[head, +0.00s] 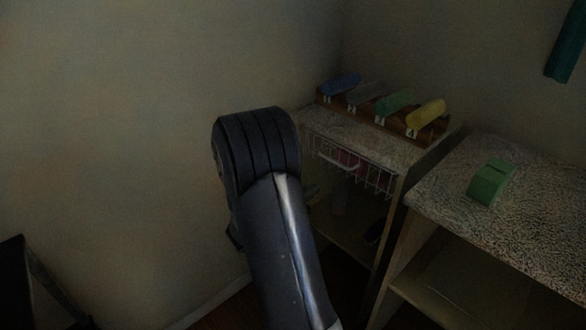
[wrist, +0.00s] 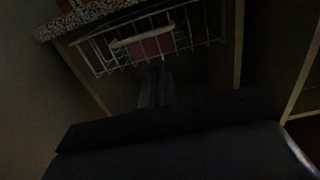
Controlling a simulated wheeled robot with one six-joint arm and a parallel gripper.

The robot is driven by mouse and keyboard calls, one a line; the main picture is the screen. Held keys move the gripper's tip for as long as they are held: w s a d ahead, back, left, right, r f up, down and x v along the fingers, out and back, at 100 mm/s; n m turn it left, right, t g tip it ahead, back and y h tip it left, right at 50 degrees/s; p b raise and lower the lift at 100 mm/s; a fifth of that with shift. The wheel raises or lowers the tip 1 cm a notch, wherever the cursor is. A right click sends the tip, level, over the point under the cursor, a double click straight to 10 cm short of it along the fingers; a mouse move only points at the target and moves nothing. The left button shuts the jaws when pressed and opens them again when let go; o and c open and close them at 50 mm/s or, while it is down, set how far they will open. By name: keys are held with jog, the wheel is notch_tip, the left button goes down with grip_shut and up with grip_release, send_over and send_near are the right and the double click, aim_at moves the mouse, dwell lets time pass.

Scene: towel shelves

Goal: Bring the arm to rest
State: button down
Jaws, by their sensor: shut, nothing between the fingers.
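My arm (head: 270,200) rises in the middle of the head view and bends at a thick dark joint, which hides the gripper there. In the dark wrist view my gripper (wrist: 156,84) shows dimly as a narrow grey shape pointing toward the wire basket (wrist: 190,40). Its fingers are shut with nothing between them. The dark mass along the bottom of that view is part of my own arm.
A shelf unit (head: 385,148) bears a wooden rack of rolled towels: blue (head: 342,84), grey, green (head: 395,103) and yellow (head: 427,114). The wire basket hangs below its top. Bare wall lies left.

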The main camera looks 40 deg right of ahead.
dwell(0.3)
send_near(342, 171)
jog(key=d+r, duration=0.1)
jog(key=d, duration=0.1)
jog(key=s+d+r, duration=0.1)
jog(key=d, duration=0.1)
jog(key=s+d+r+b, duration=0.1)
jog(key=d, duration=0.1)
jog(key=shift+s+d+r, duration=0.1)
jog(key=shift+d, duration=0.2)
